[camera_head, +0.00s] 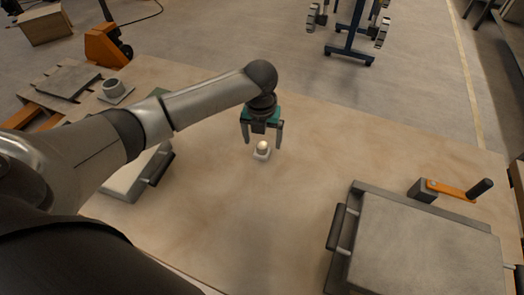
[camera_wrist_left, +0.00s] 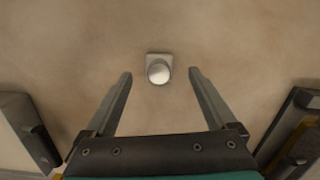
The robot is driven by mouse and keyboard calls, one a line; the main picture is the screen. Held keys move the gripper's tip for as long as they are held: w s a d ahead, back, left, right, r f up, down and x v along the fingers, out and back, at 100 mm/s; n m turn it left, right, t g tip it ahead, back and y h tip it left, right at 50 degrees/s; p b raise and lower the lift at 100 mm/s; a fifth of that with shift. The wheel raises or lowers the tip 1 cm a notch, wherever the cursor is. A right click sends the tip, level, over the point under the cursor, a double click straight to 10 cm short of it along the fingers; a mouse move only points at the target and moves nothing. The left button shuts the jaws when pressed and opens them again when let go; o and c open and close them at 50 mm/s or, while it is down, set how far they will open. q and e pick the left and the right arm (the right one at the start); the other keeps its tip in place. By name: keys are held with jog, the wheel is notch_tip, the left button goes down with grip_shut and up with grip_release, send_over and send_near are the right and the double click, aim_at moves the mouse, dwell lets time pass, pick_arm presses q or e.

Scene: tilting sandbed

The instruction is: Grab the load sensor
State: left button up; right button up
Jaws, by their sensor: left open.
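The load sensor (camera_head: 262,150) is a small pale block with a rounded cream top, standing on the wooden table. In the left wrist view the load sensor (camera_wrist_left: 159,69) lies ahead of the fingertips, roughly centred between them and a little beyond. My left gripper (camera_head: 262,143) points down over the sensor with its fingers spread, one on each side. My right gripper is not in view.
A large grey sandbed tray (camera_head: 352,240) with dark handles stands at the right front. An orange crank lever (camera_head: 452,190) is behind it. A pale grey box (camera_head: 125,187) with a dark handle is left, partly behind my arm. The table middle (camera_head: 235,215) is clear.

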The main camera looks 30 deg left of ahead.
aim_at(262, 145)
pick_arm(q)
notch_tip(262, 145, down, 4)
jog(key=shift+a+r+b, duration=0.1)
jog(key=shift+r+b, duration=0.1)
jog(key=shift+b, duration=0.2)
jog(key=shift+w+r, duration=0.1)
grip_shut()
dwell(0.3)
